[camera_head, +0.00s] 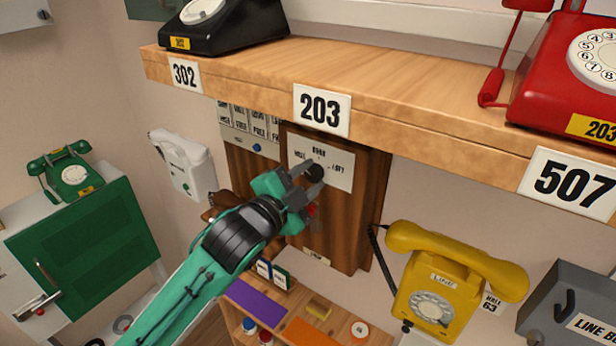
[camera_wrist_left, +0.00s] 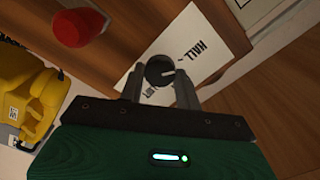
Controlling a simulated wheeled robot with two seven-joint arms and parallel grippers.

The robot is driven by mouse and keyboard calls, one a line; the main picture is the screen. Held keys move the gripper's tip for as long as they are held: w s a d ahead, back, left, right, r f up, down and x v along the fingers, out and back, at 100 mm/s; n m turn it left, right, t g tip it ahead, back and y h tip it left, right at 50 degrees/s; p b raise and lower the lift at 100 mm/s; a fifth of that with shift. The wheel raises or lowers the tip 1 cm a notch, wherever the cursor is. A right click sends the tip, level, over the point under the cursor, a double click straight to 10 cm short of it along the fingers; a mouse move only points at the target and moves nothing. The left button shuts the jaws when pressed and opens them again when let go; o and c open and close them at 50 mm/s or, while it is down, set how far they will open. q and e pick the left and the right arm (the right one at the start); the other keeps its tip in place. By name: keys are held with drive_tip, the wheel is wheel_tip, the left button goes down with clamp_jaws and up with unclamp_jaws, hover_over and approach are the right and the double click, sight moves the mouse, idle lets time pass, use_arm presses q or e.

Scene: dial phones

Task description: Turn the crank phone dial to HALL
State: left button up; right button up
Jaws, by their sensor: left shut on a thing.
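The crank phone (camera_head: 335,235) is a brown wooden box on the wall under the shelf. Its white plate (camera_head: 338,165) has words around a dark round dial (camera_head: 314,172). In the left wrist view the dial (camera_wrist_left: 160,70) shows a pale pointer mark directed to the right, roughly towards the upside-down word HALL (camera_wrist_left: 192,50). My left gripper (camera_head: 308,181) is shut on the dial, one finger at each side; it also shows in the left wrist view (camera_wrist_left: 160,88). The fingers partly hide the plate's lower words. My right gripper is not in view.
A wooden shelf (camera_head: 400,105) overhangs the phone, carrying a black phone (camera_head: 225,28) and a red phone (camera_head: 565,75). A yellow phone (camera_head: 440,290) hangs at the right. A red knob (camera_wrist_left: 80,28) sits near the dial. A lower shelf (camera_head: 285,310) holds small items.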

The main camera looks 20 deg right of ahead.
use_arm(q)
drive_tip(key=shift+f, duration=0.1)
idle(0.3)
drive_tip(key=o, duration=1)
drive_tip(key=shift+c, duration=0.2)
drive_tip(key=shift+a, duration=0.1)
drive_tip(key=shift+s+a, duration=0.25)
drive_tip(key=b+v, duration=0.5)
drive_tip(key=v, duration=0.8)
